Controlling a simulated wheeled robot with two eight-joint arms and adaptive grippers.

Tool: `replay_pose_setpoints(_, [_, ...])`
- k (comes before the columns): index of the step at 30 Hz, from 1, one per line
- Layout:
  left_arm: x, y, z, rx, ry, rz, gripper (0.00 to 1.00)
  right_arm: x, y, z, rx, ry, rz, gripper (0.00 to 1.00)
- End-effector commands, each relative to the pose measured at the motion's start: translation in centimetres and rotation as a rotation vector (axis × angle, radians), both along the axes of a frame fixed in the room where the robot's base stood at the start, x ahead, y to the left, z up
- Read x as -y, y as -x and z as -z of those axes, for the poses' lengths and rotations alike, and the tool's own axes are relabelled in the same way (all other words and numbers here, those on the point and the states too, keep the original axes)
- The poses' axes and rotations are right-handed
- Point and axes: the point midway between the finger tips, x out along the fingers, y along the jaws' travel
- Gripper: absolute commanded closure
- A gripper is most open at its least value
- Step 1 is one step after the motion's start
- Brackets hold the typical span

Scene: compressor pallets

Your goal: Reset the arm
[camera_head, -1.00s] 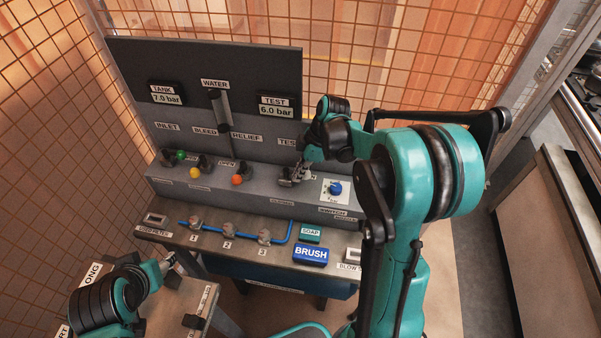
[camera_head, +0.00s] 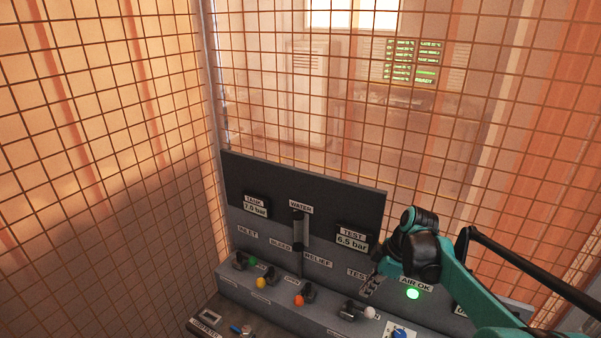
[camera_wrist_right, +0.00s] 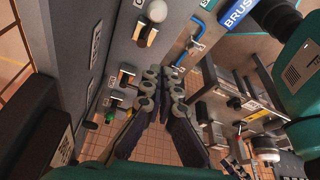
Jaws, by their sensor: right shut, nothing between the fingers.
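My right arm comes in from the right in the head view. Its gripper (camera_head: 371,286) hangs in front of the grey panel beside the TEST label, small and partly hidden by the wrist. In the right wrist view the dark fingers (camera_wrist_right: 166,84) are together with nothing between them, pointing past the panel. A lever with a white knob (camera_head: 369,313) stands just below the gripper in the head view, apart from it. My left gripper is out of view.
The panel has a green knob (camera_head: 252,261), a yellow knob (camera_head: 261,282) and an orange knob (camera_head: 299,300). The TEST gauge (camera_head: 352,241) reads 6.5 bar. A green AIR OK lamp (camera_head: 412,294) is lit. Wire mesh (camera_head: 110,120) stands behind and left.

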Motion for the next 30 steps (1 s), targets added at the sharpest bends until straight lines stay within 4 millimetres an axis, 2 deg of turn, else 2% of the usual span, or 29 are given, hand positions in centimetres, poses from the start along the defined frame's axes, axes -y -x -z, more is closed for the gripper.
replay_pose_setpoints(5, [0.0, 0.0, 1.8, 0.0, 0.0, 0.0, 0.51, -1.7, 3.4, 0.0, 0.007, 0.04, 0.208, 1.0])
replay_pose_setpoints(10, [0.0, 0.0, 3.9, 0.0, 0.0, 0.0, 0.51, -3.3, 8.3, 0.7, 0.052, 0.059, 0.528, 1.0])
replay_pose_setpoints(18, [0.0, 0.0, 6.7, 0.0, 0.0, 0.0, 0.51, -4.6, 15.4, 4.2, 0.169, -0.037, 0.986, 1.0])
replay_pose_setpoints(24, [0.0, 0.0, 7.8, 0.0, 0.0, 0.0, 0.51, -4.9, 18.0, 6.5, 0.226, -0.137, 1.18, 1.0])
replay_pose_setpoints(30, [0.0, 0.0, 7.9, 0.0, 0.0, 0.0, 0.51, -4.9, 18.5, 7.0, 0.239, -0.171, 1.232, 1.0])
